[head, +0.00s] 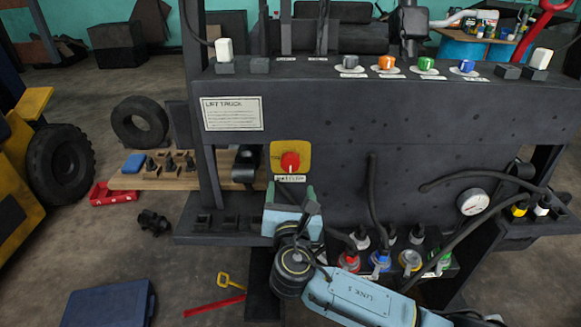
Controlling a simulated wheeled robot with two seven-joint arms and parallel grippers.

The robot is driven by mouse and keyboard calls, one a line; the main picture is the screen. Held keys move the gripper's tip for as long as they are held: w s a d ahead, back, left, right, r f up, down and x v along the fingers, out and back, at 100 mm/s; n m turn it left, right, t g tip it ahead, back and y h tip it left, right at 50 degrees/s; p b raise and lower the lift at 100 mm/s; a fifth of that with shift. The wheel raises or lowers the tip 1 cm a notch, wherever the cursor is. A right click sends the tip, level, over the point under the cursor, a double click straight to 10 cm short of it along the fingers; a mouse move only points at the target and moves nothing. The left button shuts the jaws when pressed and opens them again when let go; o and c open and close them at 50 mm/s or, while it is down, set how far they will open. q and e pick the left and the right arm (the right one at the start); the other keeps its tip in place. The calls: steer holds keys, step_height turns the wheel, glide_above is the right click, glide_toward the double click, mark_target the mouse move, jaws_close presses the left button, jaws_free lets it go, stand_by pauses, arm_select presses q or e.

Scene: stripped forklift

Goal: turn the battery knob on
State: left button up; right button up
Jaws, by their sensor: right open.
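The battery knob (290,162) is a round red knob on a yellow plate (276,153), low on the dark front panel of the lift truck (330,140). My left gripper is not in view.
Colored knobs (386,63) line the ledge above. A wooden board with dark parts (160,180) is at left. The panel around the knob's right side is clear.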

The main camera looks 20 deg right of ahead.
mark_target(291, 166)
steer(key=x, duration=1)
steer(key=shift+f, duration=0.1)
steer(key=c, duration=1)
